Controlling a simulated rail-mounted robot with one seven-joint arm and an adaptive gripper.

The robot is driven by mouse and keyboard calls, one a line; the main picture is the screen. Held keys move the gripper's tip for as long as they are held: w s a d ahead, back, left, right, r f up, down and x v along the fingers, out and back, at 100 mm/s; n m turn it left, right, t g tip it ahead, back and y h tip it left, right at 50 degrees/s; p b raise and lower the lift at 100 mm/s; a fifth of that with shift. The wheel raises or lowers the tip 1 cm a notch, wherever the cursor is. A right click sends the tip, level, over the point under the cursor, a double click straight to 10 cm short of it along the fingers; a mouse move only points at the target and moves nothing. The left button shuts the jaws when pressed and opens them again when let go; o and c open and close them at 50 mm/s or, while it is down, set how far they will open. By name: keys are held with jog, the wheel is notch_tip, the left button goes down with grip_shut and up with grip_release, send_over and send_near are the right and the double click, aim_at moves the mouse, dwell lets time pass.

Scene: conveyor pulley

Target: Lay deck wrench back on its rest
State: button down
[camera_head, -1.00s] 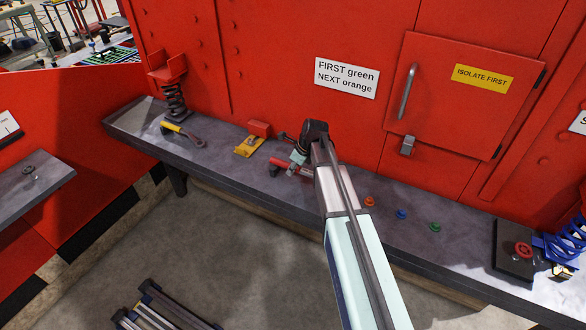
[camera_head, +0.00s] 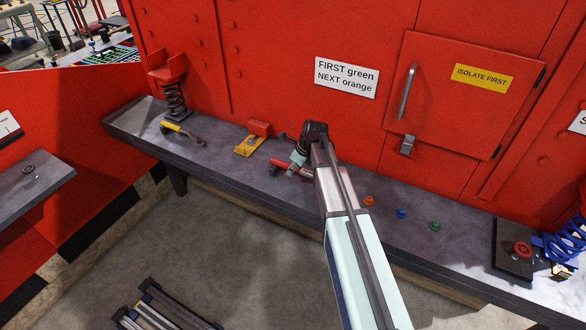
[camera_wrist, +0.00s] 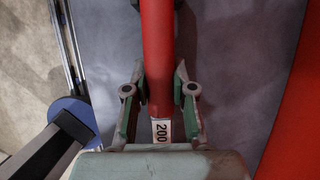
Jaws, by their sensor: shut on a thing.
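My gripper (camera_head: 297,166) is low over the grey bench, left of the coloured buttons. It is shut on a red bar-like handle (camera_wrist: 157,50), which I take to be the deck wrench. In the wrist view, the handle runs up between the two fingers, with a white "200" label (camera_wrist: 161,130) at its near end. In the head view, part of the red tool (camera_head: 281,168) shows at the gripper. The rest of it is hidden or out of view, and I cannot tell whether it touches the bench. I cannot make out its rest clearly.
On the grey bench (camera_head: 232,190) lie a yellow-handled tool (camera_head: 176,128) and a yellow plate with a red block (camera_head: 250,146). Orange (camera_head: 369,201), blue (camera_head: 401,213) and green (camera_head: 435,226) buttons stand to the right. A red wall with a hatch (camera_head: 463,90) rises behind.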

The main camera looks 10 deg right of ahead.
jog(key=shift+f, duration=0.7)
jog(key=c, duration=0.9)
grip_release()
jog(key=shift+r, duration=0.1)
jog(key=shift+p+v, duration=2.2)
jog(key=shift+v, duration=1.75)
